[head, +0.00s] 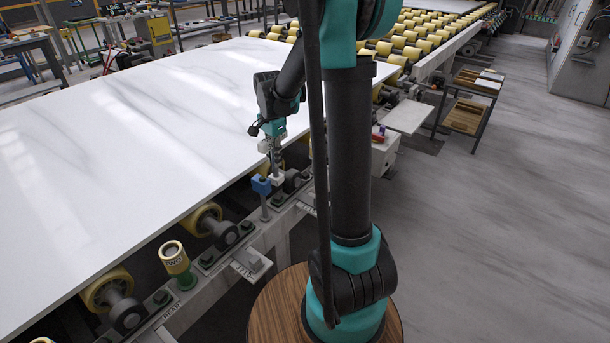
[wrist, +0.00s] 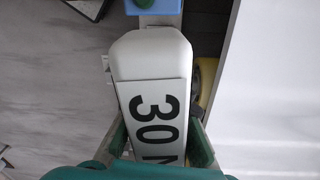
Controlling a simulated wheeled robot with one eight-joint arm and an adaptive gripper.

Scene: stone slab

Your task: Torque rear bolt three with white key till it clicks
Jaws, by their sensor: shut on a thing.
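The white key (wrist: 150,60) has a pale rounded block head marked "30 N". In the wrist view my gripper (wrist: 158,146) has a finger on each side of it, shut on it. In the head view my gripper (head: 272,158) is at the slab's edge with the white key (head: 278,180) just below it. I cannot tell what is under the key's head. A blue key (head: 261,186) stands upright close beside it on a grey shaft; its blue head (wrist: 165,7) shows at the wrist view's top. Dark bolts (head: 205,260) sit along the rail (head: 228,253) near the "REAR" label (head: 172,312).
The white stone slab (head: 130,120) lies on yellow rollers (head: 204,217) right beside the keys. A small bracket (head: 250,264) juts from the rail. Open floor (head: 490,220) lies to the right.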

